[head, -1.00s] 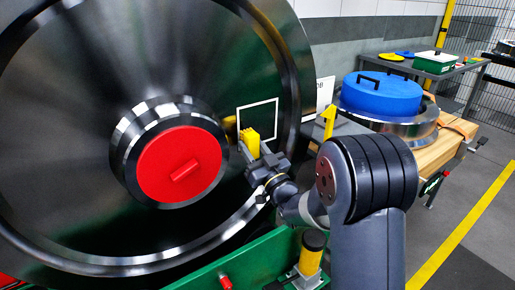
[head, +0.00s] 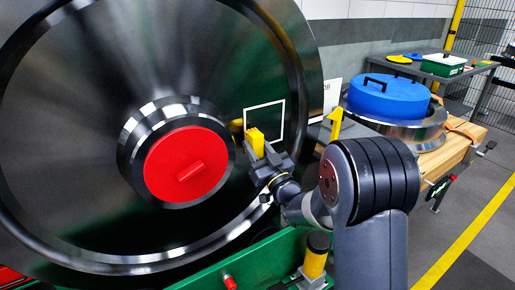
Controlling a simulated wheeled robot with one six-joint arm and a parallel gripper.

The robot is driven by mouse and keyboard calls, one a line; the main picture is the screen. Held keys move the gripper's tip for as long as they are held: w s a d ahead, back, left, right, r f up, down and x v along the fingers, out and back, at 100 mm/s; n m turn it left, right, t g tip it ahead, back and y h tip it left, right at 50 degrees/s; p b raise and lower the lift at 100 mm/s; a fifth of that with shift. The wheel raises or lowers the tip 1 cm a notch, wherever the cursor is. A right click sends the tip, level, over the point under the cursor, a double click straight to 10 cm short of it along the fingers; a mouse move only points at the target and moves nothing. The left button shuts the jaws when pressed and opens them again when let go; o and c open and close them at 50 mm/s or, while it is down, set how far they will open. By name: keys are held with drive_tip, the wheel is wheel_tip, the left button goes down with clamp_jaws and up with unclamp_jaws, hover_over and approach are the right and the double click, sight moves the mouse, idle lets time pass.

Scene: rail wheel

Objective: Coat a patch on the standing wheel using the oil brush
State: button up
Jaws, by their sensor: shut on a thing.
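The standing wheel (head: 75,130) is a large, shiny dark steel disc that fills the left of the head view, with a red cap (head: 186,164) on its hub. A white square outline (head: 265,104) marks a patch on the wheel's face, right of the hub. My gripper (head: 262,156) is shut on the yellow oil brush (head: 254,140). The brush is in front of the outline's lower left part, close to the wheel face. I cannot tell whether the bristles touch the wheel. My arm hides part of the wheel's lower right rim.
A green stand (head: 225,268) runs below the wheel, with a black-topped yellow post (head: 316,258). At right, a blue lid (head: 388,95) with a black handle sits on a steel ring on a wooden bench (head: 452,146). A grey table (head: 478,68) stands behind. Floor at far right is clear.

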drive_tip(key=shift+w+a+b, duration=0.3)
drive_tip(key=shift+w+a, duration=0.15)
drive_tip(key=shift+w, duration=0.15)
